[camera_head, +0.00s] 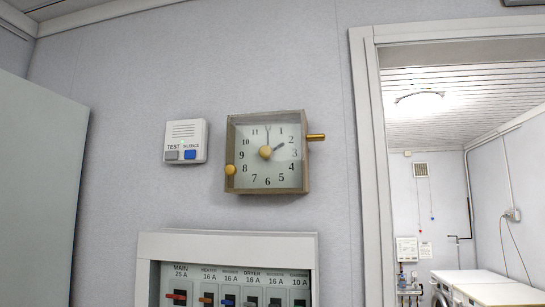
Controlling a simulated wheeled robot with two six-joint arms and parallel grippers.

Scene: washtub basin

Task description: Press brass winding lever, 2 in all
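A square clock (267,153) with a wooden frame and clear front hangs on the wall near the middle of the head view. A brass lever (316,137) sticks out sideways from its right side, near the upper part. A round brass knob (230,169) sits at its left edge, and another brass piece (265,152) is at the dial centre. Neither of my grippers shows in this view.
A white box (185,142) with TEST and SILENCE buttons is left of the clock. A breaker panel (228,240) with several switches is below. A doorway frame (371,150) stands at right, opening to a room with white appliances (490,285).

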